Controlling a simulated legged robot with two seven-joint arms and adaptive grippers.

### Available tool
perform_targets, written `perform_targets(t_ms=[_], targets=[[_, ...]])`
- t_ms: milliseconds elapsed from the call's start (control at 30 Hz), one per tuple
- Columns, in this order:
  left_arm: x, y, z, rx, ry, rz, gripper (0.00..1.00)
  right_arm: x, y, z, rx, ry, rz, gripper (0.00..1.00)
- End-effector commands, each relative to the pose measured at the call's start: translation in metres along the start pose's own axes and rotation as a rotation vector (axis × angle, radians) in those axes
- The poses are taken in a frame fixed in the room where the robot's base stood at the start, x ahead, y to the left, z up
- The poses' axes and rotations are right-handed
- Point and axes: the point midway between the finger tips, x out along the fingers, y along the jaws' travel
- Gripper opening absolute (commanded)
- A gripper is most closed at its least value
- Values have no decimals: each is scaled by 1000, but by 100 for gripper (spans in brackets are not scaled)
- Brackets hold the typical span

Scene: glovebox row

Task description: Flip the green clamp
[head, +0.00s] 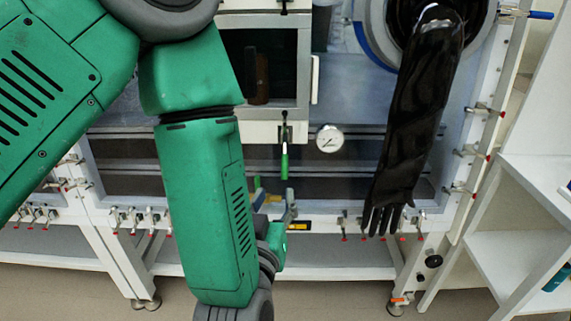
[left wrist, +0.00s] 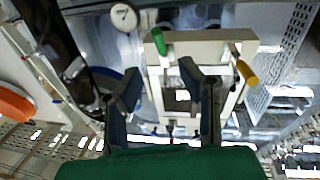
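The green clamp (head: 284,160) is on the lower front of the white-framed box on the glovebox, with its green handle hanging down. In the left wrist view its green handle (left wrist: 155,41) shows beyond my fingertips, at the edge of the white frame. My left gripper (head: 274,191) is partly hidden behind my forearm, below the handle and apart from it. In the left wrist view the two fingers of this gripper (left wrist: 159,72) are spread with nothing between them. My right gripper is not in view.
A round gauge (head: 329,138) sits right of the clamp. A black glove (head: 412,115) hangs from a port further right. Small red-tipped clamps (head: 140,217) line the lower frame. A yellow handle (left wrist: 247,73) shows in the left wrist view. A white shelf (head: 520,220) stands at right.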

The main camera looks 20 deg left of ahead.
Motion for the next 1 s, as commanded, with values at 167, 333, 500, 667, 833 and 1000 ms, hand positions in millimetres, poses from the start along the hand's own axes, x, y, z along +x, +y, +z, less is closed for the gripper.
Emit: perform_targets(t_ms=[167,333,500,667,833,1000], targets=[[40,1,-1,-2,7,-1,33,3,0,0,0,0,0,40],[73,1,-1,0,5,0,33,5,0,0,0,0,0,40],[94,1,-1,0,3,1,33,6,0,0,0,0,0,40],[102,1,-1,1,2,2,33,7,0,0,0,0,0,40],[103,2,-1,2,2,3,33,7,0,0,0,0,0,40],[102,2,-1,2,2,3,5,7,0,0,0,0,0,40]])
